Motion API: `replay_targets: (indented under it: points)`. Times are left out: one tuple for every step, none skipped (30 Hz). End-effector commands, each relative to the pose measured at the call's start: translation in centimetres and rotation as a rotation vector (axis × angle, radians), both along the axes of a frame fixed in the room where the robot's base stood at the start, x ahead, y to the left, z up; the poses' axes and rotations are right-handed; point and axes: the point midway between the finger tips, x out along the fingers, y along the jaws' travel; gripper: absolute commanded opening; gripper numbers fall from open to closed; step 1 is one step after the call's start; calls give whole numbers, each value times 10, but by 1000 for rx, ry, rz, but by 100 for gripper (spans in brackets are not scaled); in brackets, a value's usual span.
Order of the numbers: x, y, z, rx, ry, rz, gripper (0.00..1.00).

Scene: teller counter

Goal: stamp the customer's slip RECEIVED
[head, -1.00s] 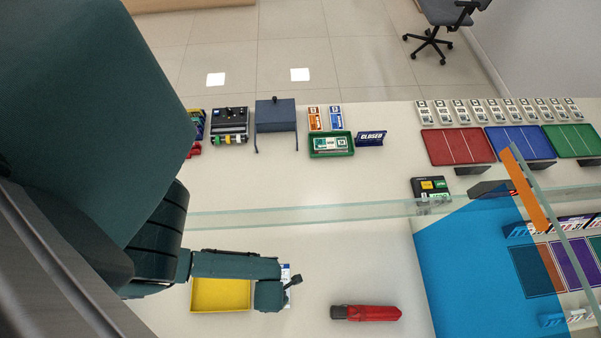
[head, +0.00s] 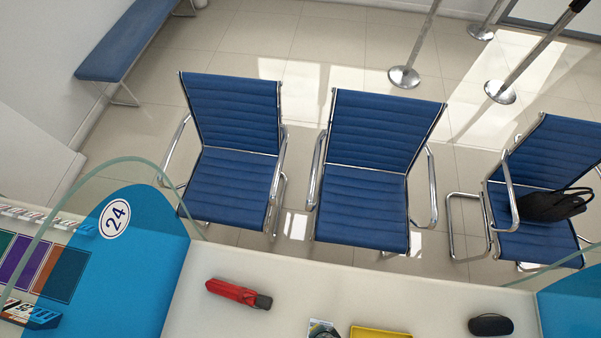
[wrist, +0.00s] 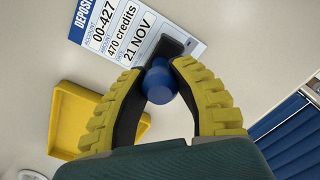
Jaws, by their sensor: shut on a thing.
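In the wrist view my gripper (wrist: 160,72), with yellow ridged fingers, is shut on a stamp with a round blue handle (wrist: 159,88). The stamp's dark base (wrist: 178,45) overlaps the edge of the white deposit slip (wrist: 128,32). I cannot tell whether the base touches the paper. The slip reads 00-427, 470 credits, 21 NOV; part of it is cut off or hidden. In the head view the slip (head: 316,323) shows at the bottom edge with something dark over it; my gripper is not clearly seen there.
A yellow tray (head: 380,331) lies beside the slip; the wrist view shows it too (wrist: 68,118). A red folded umbrella (head: 236,292) and a black glasses case-like object (head: 491,325) lie on the counter. Blue chairs (head: 235,135) stand beyond it. A glass screen edge (head: 90,180) rises left.

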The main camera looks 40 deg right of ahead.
Motion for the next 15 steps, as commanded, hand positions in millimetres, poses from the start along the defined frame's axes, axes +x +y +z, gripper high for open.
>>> replay_targets:
  points:
    - [0,0,-1,0,0,0,2]
    - [0,0,-2,0,0,0,2]
    - [0,0,-2,0,0,0,2]
    - [0,0,-2,0,0,0,2]
    - [0,0,-3,0,0,0,2]
    - [0,0,-3,0,0,0,2]
    - [0,0,-4,0,0,0,2]
    - [0,0,-4,0,0,0,2]
    - [0,0,-4,0,0,0,2]
    - [0,0,-5,0,0,0,2]
    - [0,0,-5,0,0,0,2]
    - [0,0,-6,0,0,0,2]
    - [0,0,-6,0,0,0,2]
    - [0,0,-6,0,0,0,2]
    - [0,0,-7,0,0,0,2]
